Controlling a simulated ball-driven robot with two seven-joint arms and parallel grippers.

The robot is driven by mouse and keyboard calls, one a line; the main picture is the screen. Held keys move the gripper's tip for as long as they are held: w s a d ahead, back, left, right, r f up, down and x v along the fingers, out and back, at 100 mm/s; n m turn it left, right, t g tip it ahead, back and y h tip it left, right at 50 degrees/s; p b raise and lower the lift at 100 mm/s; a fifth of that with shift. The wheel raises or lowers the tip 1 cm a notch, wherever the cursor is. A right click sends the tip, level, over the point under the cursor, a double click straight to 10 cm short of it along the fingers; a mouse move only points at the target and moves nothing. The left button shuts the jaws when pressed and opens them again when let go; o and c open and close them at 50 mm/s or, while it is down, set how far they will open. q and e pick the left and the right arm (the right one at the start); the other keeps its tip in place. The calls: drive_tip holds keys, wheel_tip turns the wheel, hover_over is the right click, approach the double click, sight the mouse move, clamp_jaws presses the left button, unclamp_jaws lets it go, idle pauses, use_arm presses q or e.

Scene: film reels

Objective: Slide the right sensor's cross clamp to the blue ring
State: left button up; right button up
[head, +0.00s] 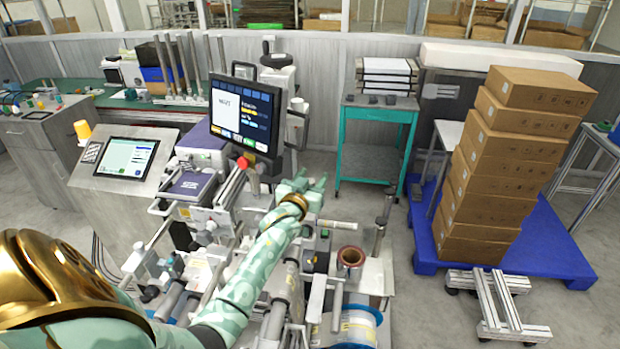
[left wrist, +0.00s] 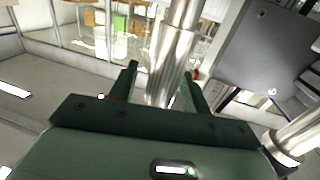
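My left arm reaches across the machine from the lower left of the head view. My left gripper (head: 312,182) is beside the machine's upright screen, with its two fingers apart. In the left wrist view the gripper (left wrist: 160,82) is open, and a shiny metal shaft (left wrist: 170,60) shows between and beyond the fingers. I cannot tell whether it touches either finger. I cannot make out the right sensor, its cross clamp or the blue ring for sure among the crowded machine parts. My right gripper is not in view.
The machine's screen (head: 243,116) stands just left of my left gripper. A reddish-brown roll (head: 351,257) and a larger pale reel (head: 357,329) are in front. A teal cart (head: 376,119) stands behind. Stacked boxes (head: 503,180) stand on a blue pallet (head: 548,257) at right.

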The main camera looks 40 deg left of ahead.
use_arm(q)
drive_tip(key=v, duration=1.6)
drive_tip(key=shift+s+b, duration=0.2)
drive_tip(key=shift+b, duration=0.15)
